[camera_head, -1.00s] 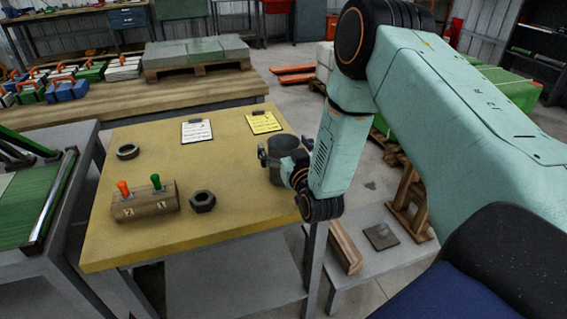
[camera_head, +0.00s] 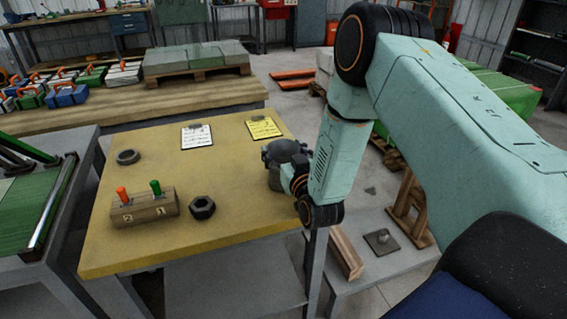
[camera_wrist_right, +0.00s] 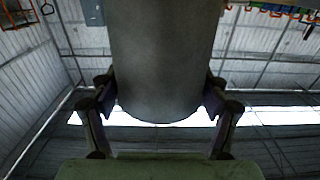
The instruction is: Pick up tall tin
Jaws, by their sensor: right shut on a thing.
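The tall tin (camera_head: 276,180) is a dark grey cylinder at the right edge of the yellow-topped table (camera_head: 235,215). It stands upright, partly hidden behind my right gripper (camera_head: 284,152). In the right wrist view the tin (camera_wrist_right: 165,60) fills the middle, and the fingers of my right gripper (camera_wrist_right: 163,100) press against it from both sides. The gripper is shut on the tin. I cannot tell whether the tin's base touches the table. My left gripper is not in any view.
On the table are a wooden block with orange and green pegs (camera_head: 145,210), a hex nut (camera_head: 202,207), a dark ring (camera_head: 128,157), a white clipboard (camera_head: 197,136) and a yellow clipboard (camera_head: 264,128). A lower bench (camera_head: 365,275) with a wooden piece stands to the right.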

